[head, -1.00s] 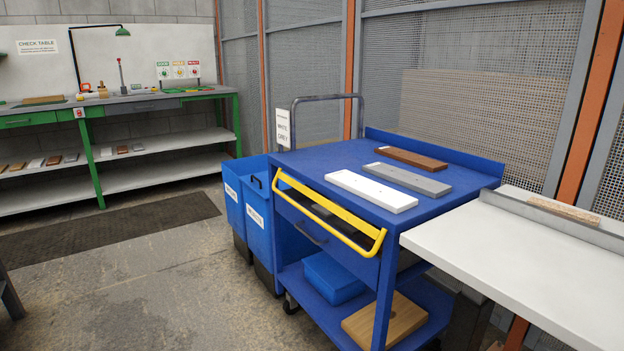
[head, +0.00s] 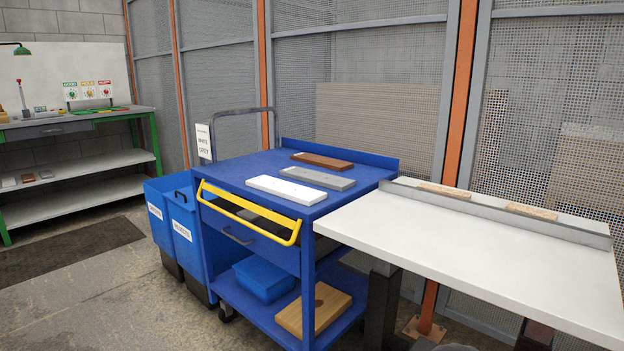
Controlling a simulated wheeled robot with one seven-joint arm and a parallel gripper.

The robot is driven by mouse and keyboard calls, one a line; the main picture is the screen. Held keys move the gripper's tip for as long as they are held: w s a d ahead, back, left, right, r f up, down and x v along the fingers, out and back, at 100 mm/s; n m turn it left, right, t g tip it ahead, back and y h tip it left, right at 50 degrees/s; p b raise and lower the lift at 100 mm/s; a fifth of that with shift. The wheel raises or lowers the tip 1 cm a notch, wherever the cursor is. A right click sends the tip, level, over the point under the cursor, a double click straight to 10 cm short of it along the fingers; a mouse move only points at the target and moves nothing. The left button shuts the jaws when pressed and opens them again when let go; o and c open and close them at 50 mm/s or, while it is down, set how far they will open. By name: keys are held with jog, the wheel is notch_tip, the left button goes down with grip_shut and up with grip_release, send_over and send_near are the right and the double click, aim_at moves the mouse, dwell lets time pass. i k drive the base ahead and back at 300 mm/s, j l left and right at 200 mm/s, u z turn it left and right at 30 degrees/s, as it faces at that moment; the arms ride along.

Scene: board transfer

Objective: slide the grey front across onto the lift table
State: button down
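The grey front (head: 317,178) lies flat on the top of the blue cart (head: 240,171). It sits between a brown front (head: 322,161) behind it and a white front (head: 286,190) before it, with small gaps between them. The lift table (head: 450,252) has a white top and stands at the right against the cart's right side. Its top looks close in height to the cart top; I cannot tell whether the edges touch. No front lies on the main white surface. My gripper is not in view.
A metal fence strip (head: 500,215) runs along the lift table's back, with light wooden pieces (head: 444,191) by it. A yellow handle (head: 248,210) juts from the cart's front. Blue bins (head: 180,222) stand left of the cart.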

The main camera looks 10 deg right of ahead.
aim_at(338, 183)
jog(key=i+j+z, duration=0.1)
jog(key=i+j, duration=0.3)
jog(key=i+j+z, duration=0.1)
jog(key=i+j, duration=0.3)
jog(key=i+j+z, duration=0.1)
jog(key=i+j, duration=0.25)
jog(key=j, duration=0.25)
jog(key=i+j+z, duration=0.1)
jog(key=i+j, duration=0.25)
jog(key=j, duration=0.2)
